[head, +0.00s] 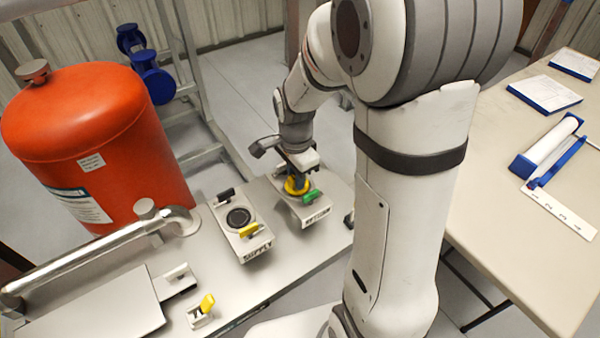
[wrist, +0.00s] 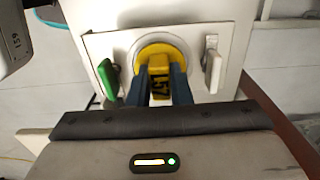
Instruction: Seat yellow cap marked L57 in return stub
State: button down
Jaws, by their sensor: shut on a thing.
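The yellow cap (wrist: 158,56) shows its tab, marked L57, between my two blue fingers in the wrist view. My gripper (wrist: 160,85) is shut on that tab. The cap sits within the round ring of the return stub (wrist: 110,50); I cannot tell how deep it is. In the head view the yellow cap (head: 293,189) shows under my gripper (head: 297,180), over the labelled return block (head: 315,216). A green lever (wrist: 110,80) stands on the block's left and a pale lever (wrist: 213,68) on its right in the wrist view.
The supply block (head: 256,250) with a dark round opening, a yellow lever and a black lever stands left of the return block. A red tank (head: 95,135) and a metal pipe (head: 95,258) are further left. A table (head: 500,200) with papers is at the right.

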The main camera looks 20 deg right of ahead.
jog(key=shift+f, duration=0.1)
jog(key=c, duration=1.3)
grip_release()
jog(key=shift+o, duration=0.2)
jog(key=shift+c, duration=0.7)
jog(key=shift+s+r+p, duration=0.15)
jog(key=shift+r+p, duration=2.85)
jog(key=shift+r, duration=1)
